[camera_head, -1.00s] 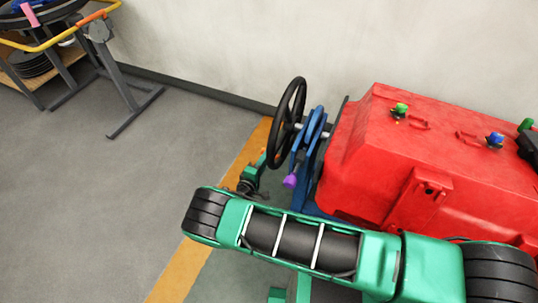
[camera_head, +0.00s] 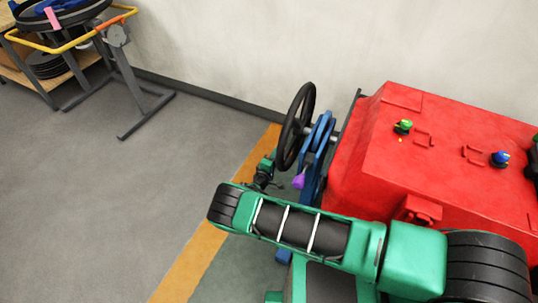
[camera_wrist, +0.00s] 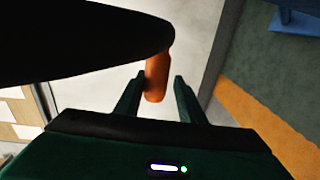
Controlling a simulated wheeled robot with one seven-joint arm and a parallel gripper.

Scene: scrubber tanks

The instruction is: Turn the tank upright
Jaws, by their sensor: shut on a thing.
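The red tank (camera_head: 450,145) is at the right in the head view, tilted, with green and blue fittings on its upper face. It hangs by a blue stand (camera_head: 313,150) with a purple lever (camera_head: 299,181). A black handwheel (camera_head: 296,126) stands at the stand's left; its dark rim (camera_wrist: 80,40) fills the upper left of the wrist view. My gripper (camera_wrist: 158,88) is shut on the wheel's orange handle (camera_wrist: 157,75), which sits between its two fingers. In the head view my gripper (camera_head: 264,171) is small beside the wheel, its fingertips not clear.
An orange floor stripe (camera_head: 205,240) runs beside the stand. A pale wall (camera_head: 250,50) is close behind the tank. A grey-legged stand with a yellow rail (camera_head: 60,46) and a shelf is at upper left. Grey floor at left is clear.

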